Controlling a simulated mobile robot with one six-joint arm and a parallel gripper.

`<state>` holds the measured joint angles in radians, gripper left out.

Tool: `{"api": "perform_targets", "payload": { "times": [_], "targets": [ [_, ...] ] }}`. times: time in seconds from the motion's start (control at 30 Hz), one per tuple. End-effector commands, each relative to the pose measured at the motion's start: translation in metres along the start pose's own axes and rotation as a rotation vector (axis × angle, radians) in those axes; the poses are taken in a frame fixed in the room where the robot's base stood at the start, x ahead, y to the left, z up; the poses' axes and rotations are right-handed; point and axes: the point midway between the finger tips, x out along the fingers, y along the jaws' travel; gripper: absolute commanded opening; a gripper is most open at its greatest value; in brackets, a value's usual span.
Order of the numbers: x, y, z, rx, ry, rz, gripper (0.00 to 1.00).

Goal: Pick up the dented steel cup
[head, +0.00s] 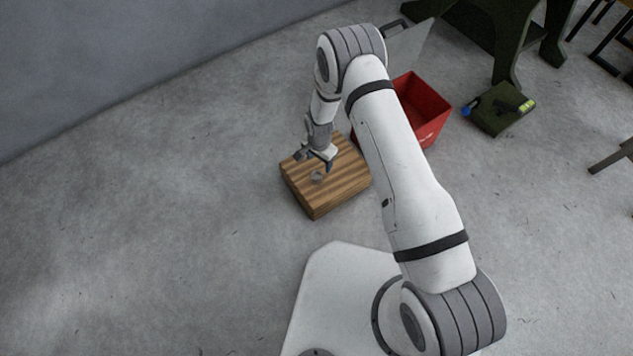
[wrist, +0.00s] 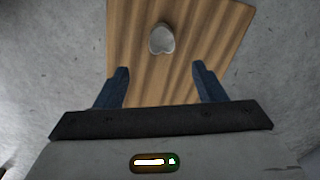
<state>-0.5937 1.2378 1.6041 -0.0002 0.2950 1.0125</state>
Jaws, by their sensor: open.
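The dented steel cup (head: 317,178) is a small grey cup on a striped wooden block (head: 325,203). In the wrist view the cup (wrist: 161,39) has a heart-like outline and lies beyond my fingertips, roughly midway between their lines. The wooden block (wrist: 228,40) fills the middle of that view. My gripper (head: 316,161) is above the block, close to the cup. In the wrist view my gripper (wrist: 162,68) is open, with its two dark blue fingers wide apart and nothing between them.
A red crate (head: 424,110) stands behind the block, partly hidden by my arm. A dark green case (head: 497,108) lies on the floor farther right, near a dark green stand (head: 497,40). A grey wall (head: 130,60) is at the back left. The concrete floor left of the block is clear.

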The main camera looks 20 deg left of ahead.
Motion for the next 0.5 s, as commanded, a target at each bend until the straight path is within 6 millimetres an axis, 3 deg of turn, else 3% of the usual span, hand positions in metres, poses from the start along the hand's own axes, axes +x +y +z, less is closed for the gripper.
{"api": "perform_targets", "payload": {
  "times": [0.03,0.1,0.5],
  "targets": [
    [0.015,0.000,0.004,0.003,-0.002,0.003,0.63],
    [0.025,-0.001,0.008,0.007,-0.002,0.003,0.63],
    [0.067,-0.002,0.008,0.009,-0.003,0.004,0.63]
  ]
}}
